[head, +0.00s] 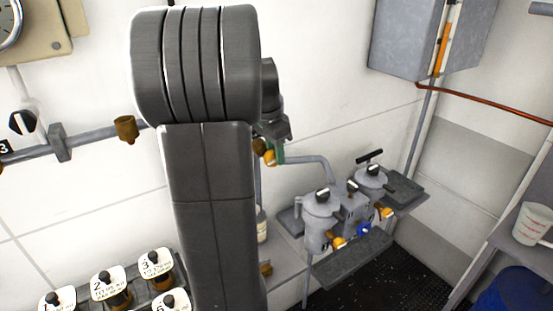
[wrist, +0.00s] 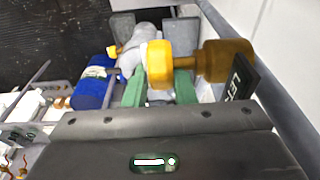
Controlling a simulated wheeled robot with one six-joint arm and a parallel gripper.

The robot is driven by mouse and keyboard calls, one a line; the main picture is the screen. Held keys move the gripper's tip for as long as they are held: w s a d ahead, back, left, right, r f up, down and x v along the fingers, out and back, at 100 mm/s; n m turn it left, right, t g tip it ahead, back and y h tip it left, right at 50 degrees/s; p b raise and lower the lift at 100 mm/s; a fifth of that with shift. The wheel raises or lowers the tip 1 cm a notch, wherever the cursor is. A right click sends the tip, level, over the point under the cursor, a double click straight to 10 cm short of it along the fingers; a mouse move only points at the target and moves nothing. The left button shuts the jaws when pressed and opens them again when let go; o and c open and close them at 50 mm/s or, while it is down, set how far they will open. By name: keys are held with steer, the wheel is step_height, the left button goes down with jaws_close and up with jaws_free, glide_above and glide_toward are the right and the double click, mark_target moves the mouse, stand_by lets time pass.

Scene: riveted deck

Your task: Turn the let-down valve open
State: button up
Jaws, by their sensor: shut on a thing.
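The let-down valve shows in the wrist view as a yellow knob (wrist: 158,64) on a brass stem and body (wrist: 228,61). A black tag (wrist: 241,78) beside it carries partly readable lettering that starts "LET". My gripper (wrist: 160,88) has a green finger on each side of the knob and is shut on it. In the head view my gripper (head: 274,153) is small and partly hidden behind my own arm, with a bit of the yellow knob (head: 269,157) beside the green finger. How far the knob is turned cannot be told.
Grey pots (head: 319,210) with black handles and orange knobs stand on a shelf to the right. A grey wall box (head: 408,38) hangs above. Labelled jars (head: 108,287) stand at lower left. A blue cylinder (wrist: 93,84) is left of the fingers in the wrist view.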

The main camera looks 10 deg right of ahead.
steer(key=h+b, duration=0.1)
steer(key=b, duration=0.2)
steer(key=t+h+b, duration=0.1)
steer(key=h+b, duration=0.1)
steer(key=shift+s+a+f+b, duration=0.1)
steer(key=shift+a+f+b, duration=0.1)
steer(key=shift+a+b, duration=0.15)
steer(key=h+b, duration=0.1)
steer(key=b, duration=0.1)
steer(key=shift+r+t+h+b, duration=0.1)
steer(key=shift+t+h+b, duration=0.2)
steer(key=shift+t+b, duration=0.1)
steer(key=shift+r, duration=0.1)
steer(key=shift+r+h+b, duration=0.2)
steer(key=shift+h+b, duration=0.2)
steer(key=shift+b, duration=0.15)
steer(key=o, duration=1)
steer(key=shift+a, duration=0.1)
steer(key=v, duration=1.3)
steer(key=shift+s+a+r, duration=0.15)
steer(key=shift+s+r, duration=0.1)
steer(key=shift+r, duration=0.05)
